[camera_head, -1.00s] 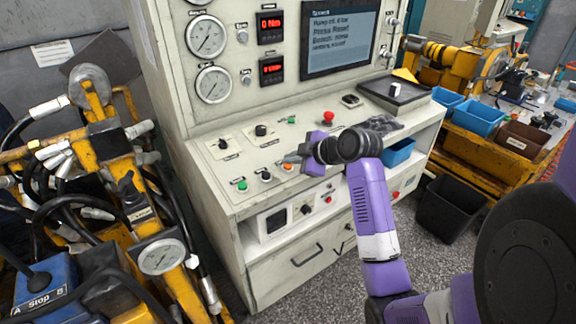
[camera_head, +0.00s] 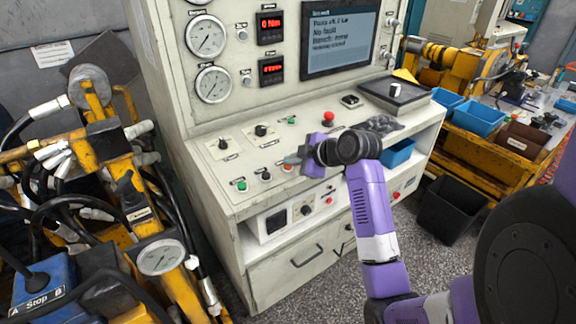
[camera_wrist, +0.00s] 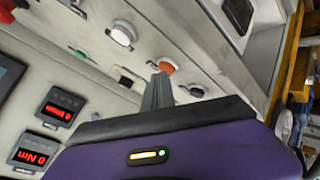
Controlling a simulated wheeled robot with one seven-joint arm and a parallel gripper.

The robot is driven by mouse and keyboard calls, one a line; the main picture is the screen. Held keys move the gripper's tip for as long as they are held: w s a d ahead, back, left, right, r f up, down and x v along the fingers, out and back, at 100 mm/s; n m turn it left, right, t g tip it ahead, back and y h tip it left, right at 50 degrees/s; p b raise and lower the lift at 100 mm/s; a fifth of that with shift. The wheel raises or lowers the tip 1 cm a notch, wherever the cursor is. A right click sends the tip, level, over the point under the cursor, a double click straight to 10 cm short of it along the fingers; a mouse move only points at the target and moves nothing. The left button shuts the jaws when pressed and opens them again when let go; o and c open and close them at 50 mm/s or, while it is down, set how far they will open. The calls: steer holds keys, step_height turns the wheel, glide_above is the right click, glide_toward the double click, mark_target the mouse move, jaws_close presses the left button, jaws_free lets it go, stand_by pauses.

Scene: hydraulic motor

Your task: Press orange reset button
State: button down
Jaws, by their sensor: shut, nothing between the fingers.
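The orange button (camera_head: 287,167) sits on the sloped front panel of the grey console, in a row with a green and a black control. In the wrist view the orange button (camera_wrist: 167,67) stands at the tips of my fingers. My gripper (camera_head: 293,159) is shut and empty, just above and beside the button in the head view. In the wrist view my gripper (camera_wrist: 161,78) points at the button's lower edge. I cannot tell whether the tips touch it. The console screen (camera_head: 339,37) shows text that includes "No fault".
A green button (camera_head: 241,185) and a black control (camera_head: 265,176) lie left of the orange button. A red mushroom button (camera_head: 328,117) stands farther back. Yellow equipment with hoses (camera_head: 120,190) fills the left. Blue bins (camera_head: 478,118) are at the right.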

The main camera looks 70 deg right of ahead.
steer(key=shift+s+a+r+p, duration=0.1)
steer(key=shift+r+p, duration=0.45)
steer(key=shift+r, duration=0.2)
steer(key=r+p, duration=0.2)
steer(key=r, duration=0.1)
steer(key=r+p, duration=0.1)
steer(key=r, duration=0.1)
steer(key=shift+s+a+p, duration=0.2)
steer(key=shift+s+p, duration=0.15)
steer(key=shift+p, duration=0.05)
stand_by(0.7)
